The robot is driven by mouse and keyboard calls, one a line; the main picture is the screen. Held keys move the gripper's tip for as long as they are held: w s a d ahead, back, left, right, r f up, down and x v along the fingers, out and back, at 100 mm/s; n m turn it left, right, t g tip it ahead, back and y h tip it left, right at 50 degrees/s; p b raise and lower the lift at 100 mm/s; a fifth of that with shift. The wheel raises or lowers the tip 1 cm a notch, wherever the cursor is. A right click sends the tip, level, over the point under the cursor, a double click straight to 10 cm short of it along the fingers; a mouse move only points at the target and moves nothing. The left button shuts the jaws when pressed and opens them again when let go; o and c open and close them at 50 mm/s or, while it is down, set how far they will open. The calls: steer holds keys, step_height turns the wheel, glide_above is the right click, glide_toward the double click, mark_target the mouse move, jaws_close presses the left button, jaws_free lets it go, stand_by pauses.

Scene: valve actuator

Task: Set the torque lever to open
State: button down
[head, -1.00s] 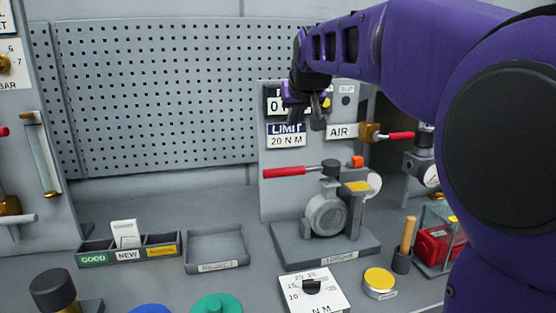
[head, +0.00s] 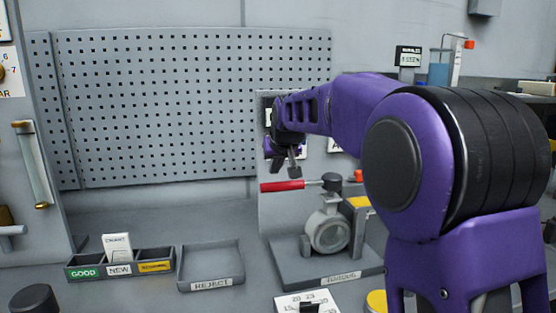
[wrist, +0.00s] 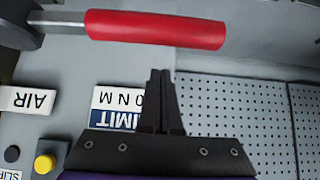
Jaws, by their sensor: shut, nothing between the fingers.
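The torque lever has a red handle (head: 283,186) on a grey shaft and points left from the top of the torque rig (head: 328,230) in the head view. In the wrist view the red handle (wrist: 155,29) lies across the top of the picture. My gripper (head: 295,170) is just above the handle in the head view. Its fingers (wrist: 160,75) are together, empty, and appear apart from the handle in the wrist view. The torque rig stands on a grey base labelled TORQUE. Any open or shut marking for the lever is not visible.
Behind the lever stands a grey panel with a LIMIT sign (wrist: 116,106), an AIR label (wrist: 28,101) and a yellow button (wrist: 45,163). A reject tray (head: 211,267) and a sorting tray (head: 120,264) lie left of the rig. A pegboard (head: 190,110) is behind.

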mark_target(303, 184)
steer(key=shift+s+d+f+b, duration=0.15)
steer(key=shift+s+f, duration=0.05)
steer(key=shift+s, duration=0.4)
steer(key=shift+s+d+f+b, duration=0.1)
steer(key=shift+s+f+b, duration=0.1)
steer(key=shift+s, duration=0.4)
steer(key=shift+s+d+f+b, duration=0.15)
steer(key=shift+s, duration=0.45)
